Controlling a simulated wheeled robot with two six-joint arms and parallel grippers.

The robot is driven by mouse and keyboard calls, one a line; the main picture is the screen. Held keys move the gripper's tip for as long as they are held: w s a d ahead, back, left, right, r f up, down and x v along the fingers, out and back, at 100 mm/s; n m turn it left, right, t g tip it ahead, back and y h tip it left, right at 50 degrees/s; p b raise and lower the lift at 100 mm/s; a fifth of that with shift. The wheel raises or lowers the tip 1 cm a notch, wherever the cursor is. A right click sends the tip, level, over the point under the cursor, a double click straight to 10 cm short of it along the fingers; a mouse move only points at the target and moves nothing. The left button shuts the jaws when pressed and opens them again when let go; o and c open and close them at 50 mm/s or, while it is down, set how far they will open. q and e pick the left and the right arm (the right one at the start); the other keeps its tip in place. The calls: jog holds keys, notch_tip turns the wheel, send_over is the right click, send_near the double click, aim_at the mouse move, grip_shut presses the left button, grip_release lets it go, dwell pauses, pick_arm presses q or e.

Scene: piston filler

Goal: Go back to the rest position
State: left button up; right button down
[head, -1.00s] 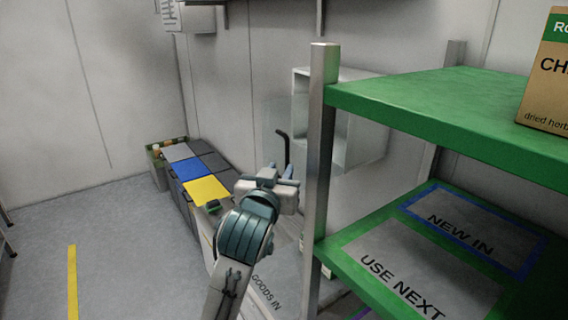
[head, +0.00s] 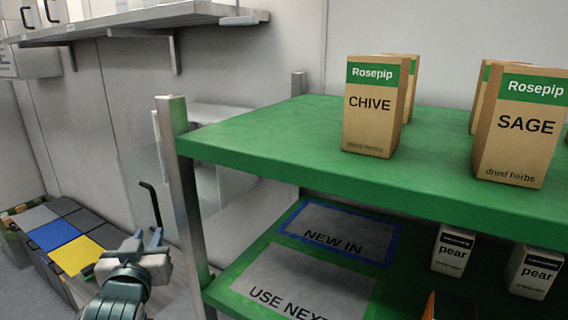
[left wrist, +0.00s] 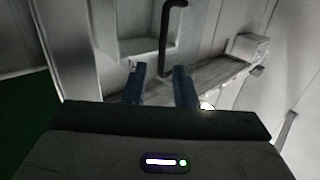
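My left gripper (head: 147,238) shows low at the left of the head view, in front of the green shelf's metal post. In the left wrist view its two blue fingers (left wrist: 160,88) stand apart with nothing between them. A dark bent rod (left wrist: 168,40) shows beyond the fingers, and it also stands behind the gripper in the head view (head: 152,205). My right gripper is in neither view.
A green shelf unit (head: 250,143) fills the right, its metal post (head: 182,190) close to my left arm. Chive (head: 370,115) and sage (head: 518,135) boxes stand on top; pear boxes (head: 452,250) below. Coloured bins (head: 52,236) stand at left. A wall shelf (head: 130,20) hangs above.

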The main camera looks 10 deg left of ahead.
pick_arm(q)
jog(key=s+d+f+m+g+h, duration=0.1)
jog(key=s+f+g, duration=0.25)
jog(key=f, duration=0.65)
jog(key=s+d+f+m+g+h, duration=0.1)
jog(key=s+f+g+h, duration=0.2)
jog(key=f, duration=0.7)
jog(key=s+d+f+m+g, duration=0.25)
jog(key=s+f+g, duration=0.45)
jog(key=s+f, duration=1.05)
notch_tip(320, 180, down, 30)
jog(key=a+b, duration=0.2)
jog(key=b, duration=0.2)
jog(key=s+a+f+g+b, duration=0.1)
jog(key=s+f, duration=0.9)
jog(key=f, duration=0.2)
jog(key=s+f+g+b, duration=0.1)
jog(key=s+f+b, duration=0.1)
jog(key=s+f, duration=0.8)
notch_tip(320, 180, down, 2)
jog(key=shift+a+f+n+h, duration=0.15)
jog(key=shift+a+n+h, duration=0.15)
jog(key=shift+a+n, duration=0.1)
